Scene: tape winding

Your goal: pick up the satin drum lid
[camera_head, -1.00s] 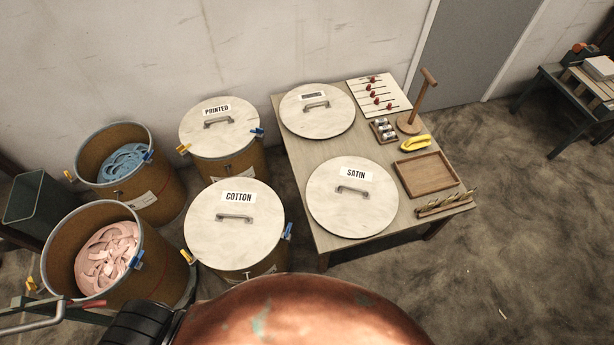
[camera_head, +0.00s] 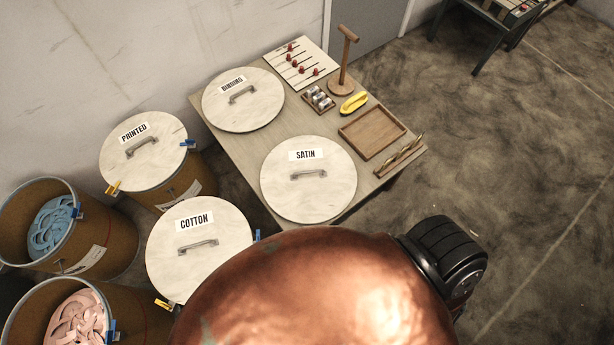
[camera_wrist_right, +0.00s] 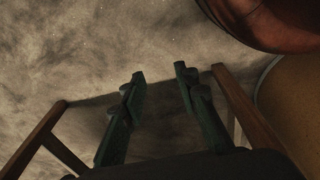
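The satin drum lid (camera_head: 308,190) is a round pale lid with a grey bar handle (camera_head: 308,174) and a SATIN label. It lies flat on the front part of the table (camera_head: 232,152). In the right wrist view my right gripper (camera_wrist_right: 161,75) has its two dark green fingers apart, with only floor between them. The lid does not show in that view. In the head view neither gripper shows; a copper-coloured rounded part of my body covers the bottom middle, with a black joint beside it.
The BINDING lid (camera_head: 243,99) lies behind it on the table. A wooden tray (camera_head: 373,133), a yellow object (camera_head: 353,103) and a wooden stand (camera_head: 343,70) are to the right. PRINTED (camera_head: 143,150) and COTTON (camera_head: 199,248) lidded drums stand left.

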